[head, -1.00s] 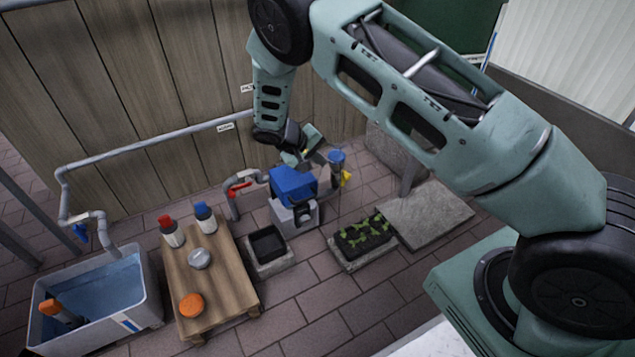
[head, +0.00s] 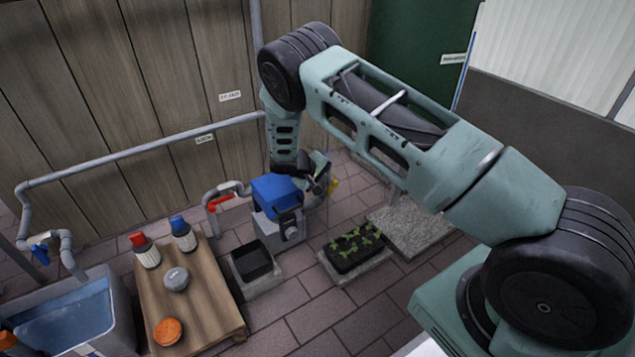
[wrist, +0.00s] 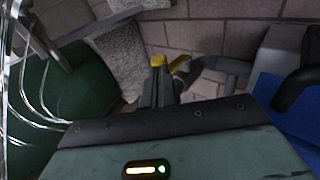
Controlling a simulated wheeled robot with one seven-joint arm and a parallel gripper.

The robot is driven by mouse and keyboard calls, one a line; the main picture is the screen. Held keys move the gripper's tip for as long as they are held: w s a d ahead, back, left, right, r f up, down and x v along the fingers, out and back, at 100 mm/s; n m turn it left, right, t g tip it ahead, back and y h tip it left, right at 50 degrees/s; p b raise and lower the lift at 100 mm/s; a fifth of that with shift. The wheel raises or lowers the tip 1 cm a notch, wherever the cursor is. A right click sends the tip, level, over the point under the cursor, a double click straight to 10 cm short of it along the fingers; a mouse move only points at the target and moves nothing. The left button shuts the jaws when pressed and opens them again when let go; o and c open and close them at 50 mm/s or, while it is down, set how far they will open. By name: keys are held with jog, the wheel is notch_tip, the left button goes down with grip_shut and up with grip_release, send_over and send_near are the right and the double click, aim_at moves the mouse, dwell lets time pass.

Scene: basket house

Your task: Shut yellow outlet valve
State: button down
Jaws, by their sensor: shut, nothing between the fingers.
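The yellow outlet valve (head: 334,184) shows as a small yellow patch right of the blue-topped pump (head: 277,190) in the head view, partly hidden by my gripper. My gripper (head: 322,187) is beside it, low over the pump's right side. In the wrist view my gripper (wrist: 162,82) is shut and empty. Yellow patches show at its fingertips and just right of them, by the end of a grey pipe (wrist: 225,66). I cannot tell which yellow belongs to the handle, or whether the fingers touch it.
A red-handled valve (head: 221,201) is left of the pump. A black tray (head: 252,260), a seedling tray (head: 352,250) and a stone slab (head: 412,232) lie in front and right. A wooden table (head: 207,301) with bottles and a water tub (head: 121,330) stand left. The wooden wall (head: 170,80) is behind.

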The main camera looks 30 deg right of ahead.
jog(key=shift+d+f, duration=0.4)
jog(key=shift+f, duration=0.05)
jog(key=shift+d+r, duration=0.1)
jog(key=shift+d, duration=0.05)
jog(key=shift+d+y+p, duration=0.15)
jog(key=shift+y+p, duration=0.15)
jog(key=shift+p, duration=0.15)
